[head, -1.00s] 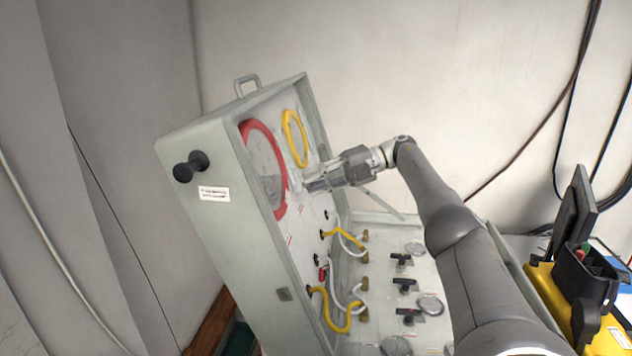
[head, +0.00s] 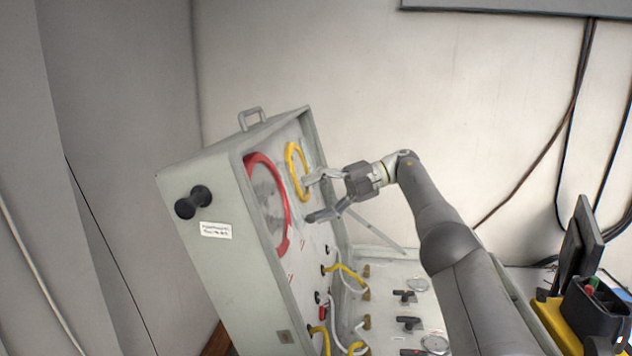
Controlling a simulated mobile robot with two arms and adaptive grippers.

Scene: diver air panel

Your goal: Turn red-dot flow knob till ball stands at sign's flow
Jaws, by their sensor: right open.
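The air panel is a pale grey-green open case (head: 222,270) that stands tilted in view. Its face carries a large red-ringed gauge (head: 287,244) and a smaller yellow-ringed gauge (head: 291,152). My right gripper (head: 313,199) is open, with its fingers spread beside the panel face, near the yellow ring and right of the red one. I see nothing between the fingers; whether a fingertip touches the panel I cannot tell. I cannot make out a red-dot flow knob, a flow ball or a flow sign. My left gripper is not in view.
Yellow and white hoses (head: 345,269) loop from the panel to brass fittings. Black-handled valves (head: 408,322) sit on the lower deck. A black knob (head: 193,202) and white label (head: 216,230) are on the case's side. A yellow and black unit (head: 592,312) stands at right.

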